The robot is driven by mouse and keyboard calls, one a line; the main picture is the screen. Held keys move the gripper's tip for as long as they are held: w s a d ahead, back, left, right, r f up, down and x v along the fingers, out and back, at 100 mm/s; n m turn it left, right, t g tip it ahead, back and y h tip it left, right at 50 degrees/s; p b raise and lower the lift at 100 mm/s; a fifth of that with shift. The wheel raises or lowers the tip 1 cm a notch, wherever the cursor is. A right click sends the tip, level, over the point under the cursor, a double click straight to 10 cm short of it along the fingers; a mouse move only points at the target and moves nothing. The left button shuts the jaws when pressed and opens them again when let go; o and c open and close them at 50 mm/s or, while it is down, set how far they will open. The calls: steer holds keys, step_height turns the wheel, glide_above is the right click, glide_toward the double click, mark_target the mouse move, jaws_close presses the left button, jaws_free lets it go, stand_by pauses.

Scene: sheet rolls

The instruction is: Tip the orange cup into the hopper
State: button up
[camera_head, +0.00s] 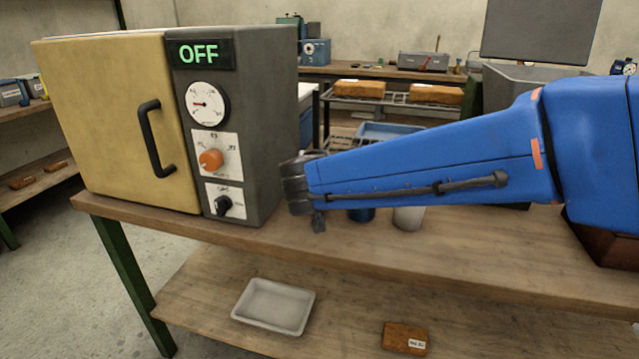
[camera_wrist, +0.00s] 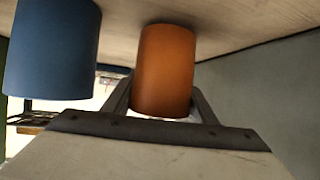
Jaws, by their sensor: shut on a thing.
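The orange cup (camera_wrist: 165,65) is between the two fingers of my gripper (camera_wrist: 164,103) in the wrist view, and the fingers are shut on it. I cannot tell whether it touches the wooden surface behind it. A blue cup (camera_wrist: 52,48) is beside it, apart, at the left. In the head view my blue arm reaches left over the bench and hides the orange cup; the blue cup (camera_head: 361,214) shows just below the arm. I cannot clearly make out a hopper; a grey open-topped bin (camera_head: 515,76) stands behind the arm at the right.
A pale cup (camera_head: 408,218) stands near the blue cup on the bench (camera_head: 440,252). A yellow-and-grey oven (camera_head: 255,150) reading OFF is at the left. A white tray (camera_head: 273,306) and a small brown block (camera_head: 405,338) lie on the lower shelf. The front of the bench top is clear.

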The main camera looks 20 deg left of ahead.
step_height(320, 180, up, 9)
steer(key=shift+r, duration=0.15)
